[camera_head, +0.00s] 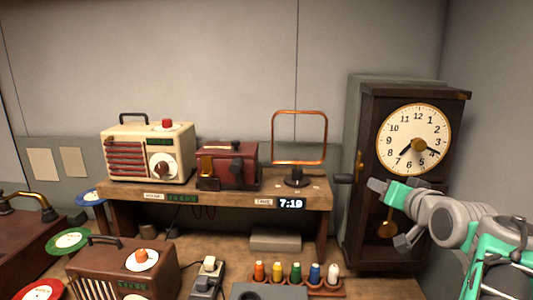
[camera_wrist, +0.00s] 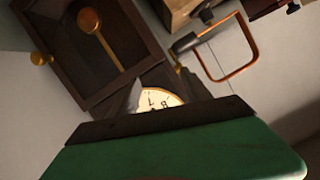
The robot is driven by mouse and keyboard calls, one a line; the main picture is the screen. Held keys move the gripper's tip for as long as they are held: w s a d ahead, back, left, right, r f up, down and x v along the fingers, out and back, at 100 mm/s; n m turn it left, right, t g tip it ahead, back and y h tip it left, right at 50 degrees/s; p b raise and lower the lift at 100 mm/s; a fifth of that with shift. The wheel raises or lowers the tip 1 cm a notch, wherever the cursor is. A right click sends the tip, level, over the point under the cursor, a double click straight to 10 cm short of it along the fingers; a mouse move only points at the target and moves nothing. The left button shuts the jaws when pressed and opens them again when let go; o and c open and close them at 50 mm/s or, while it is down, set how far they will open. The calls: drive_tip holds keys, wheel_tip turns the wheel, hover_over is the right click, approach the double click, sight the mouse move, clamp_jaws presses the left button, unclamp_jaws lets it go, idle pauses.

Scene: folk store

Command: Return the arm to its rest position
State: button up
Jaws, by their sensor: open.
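My gripper (camera_head: 391,214) is at the right in the head view, in front of the lower part of the tall dark clock (camera_head: 372,115). Its two fingers are apart and nothing shows between them. The arm comes in from the lower right corner. In the wrist view a green and dark part of my gripper fills the bottom and hides most of the clock's dial (camera_wrist: 160,98). The clock's pendulum (camera_wrist: 91,22) shows at the upper left there. I cannot tell the exact gap between gripper and clock.
A wooden shelf (camera_head: 225,197) holds a cream radio (camera_head: 125,150), a dark red box (camera_head: 228,168) and a copper loop antenna (camera_head: 299,163). A row of coloured pegs (camera_head: 295,273) and a brown radio (camera_head: 120,268) stand on the bench below. Open space lies above the shelf.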

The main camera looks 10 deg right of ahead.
drive_tip(key=s+a+f+n+g+y, duration=0.1)
drive_tip(key=a+f+n+g, duration=0.15)
drive_tip(key=a+f, duration=0.6)
drive_tip(key=s+a+f+n+g+y, duration=0.1)
drive_tip(key=s+a+f+g+y, duration=0.15)
drive_tip(key=a+f, duration=0.6)
drive_tip(key=s+a+f+n+g, duration=0.3)
drive_tip(key=s+a+f+g, duration=0.3)
drive_tip(key=s, duration=0.5)
wheel_tip(320, 180, down, 4)
drive_tip(key=a, duration=0.2)
drive_tip(key=shift+s+a+r+h, duration=0.15)
drive_tip(key=shift+s+a+h, duration=0.05)
drive_tip(key=shift+a+h, duration=0.2)
drive_tip(key=shift+w, duration=0.1)
drive_tip(key=shift+c, duration=0.4)
